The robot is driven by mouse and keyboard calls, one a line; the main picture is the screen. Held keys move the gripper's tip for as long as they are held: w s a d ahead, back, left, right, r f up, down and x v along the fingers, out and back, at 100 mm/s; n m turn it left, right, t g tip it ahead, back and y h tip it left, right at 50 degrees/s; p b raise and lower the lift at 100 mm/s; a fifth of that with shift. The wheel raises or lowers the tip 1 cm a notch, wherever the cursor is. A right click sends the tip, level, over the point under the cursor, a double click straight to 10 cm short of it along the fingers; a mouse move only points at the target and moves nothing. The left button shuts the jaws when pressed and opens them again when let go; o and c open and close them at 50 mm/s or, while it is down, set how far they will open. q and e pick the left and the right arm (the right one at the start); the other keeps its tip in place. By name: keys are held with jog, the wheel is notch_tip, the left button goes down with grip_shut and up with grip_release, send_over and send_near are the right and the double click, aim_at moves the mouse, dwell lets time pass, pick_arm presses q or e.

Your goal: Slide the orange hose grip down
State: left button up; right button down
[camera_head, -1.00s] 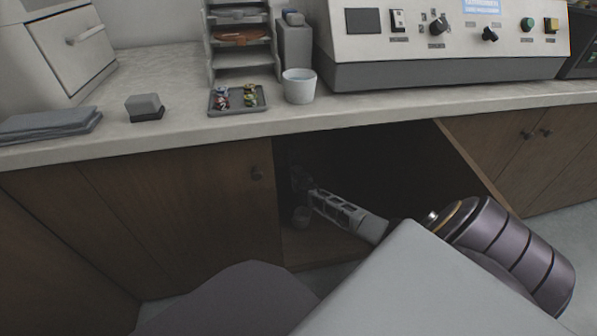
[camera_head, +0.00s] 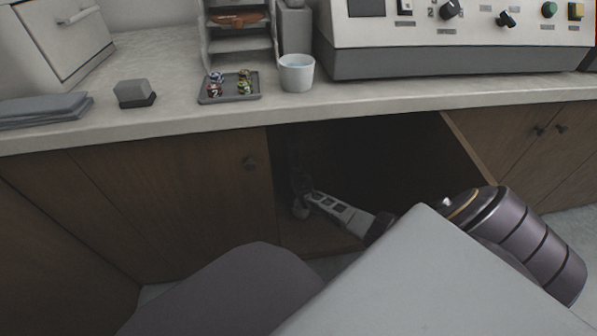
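The orange hose grip cannot be made out in this view. My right arm reaches into the dark open cabinet under the counter. My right gripper (camera_head: 299,198) is deep inside, near the cabinet's left side, and its fingers are lost in shadow. I cannot tell whether it is open or shut, or whether it touches anything. My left gripper is out of view.
The counter (camera_head: 180,125) overhangs the cabinet opening. A white cup (camera_head: 296,74), a small tray (camera_head: 206,99) and a control panel (camera_head: 450,62) stand above.

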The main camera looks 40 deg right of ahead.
jog(key=shift+d, duration=0.15)
jog(key=c, duration=1.3)
grip_release()
jog(key=shift+f, duration=0.2)
jog(key=shift+r, duration=0.3)
